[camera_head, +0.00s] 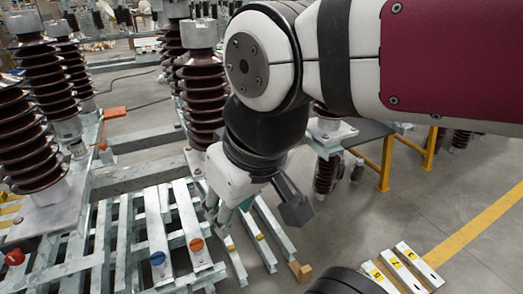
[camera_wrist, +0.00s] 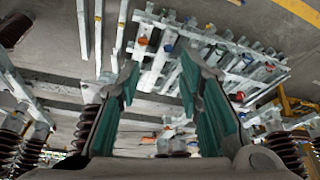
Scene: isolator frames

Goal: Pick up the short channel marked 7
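Three short pale channels with yellow labels lie side by side at the lower right of the head view: a left one (camera_head: 379,277), a middle one (camera_head: 398,271) and a right one (camera_head: 419,266). The label marks are too small to read surely, so I cannot tell which is 7. My gripper (camera_head: 226,214) hangs to their left, apart from them, over longer channels near the slatted frame. In the wrist view my gripper (camera_wrist: 160,90) shows two teal-padded fingers spread apart with nothing between them.
Longer channels with yellow marks (camera_head: 236,262) lie below my gripper. A grey slatted frame (camera_head: 128,240) with blue and orange caps is at the left. Brown ribbed insulators (camera_head: 28,130) stand behind. Bare floor (camera_head: 330,235) lies between the frame and short channels.

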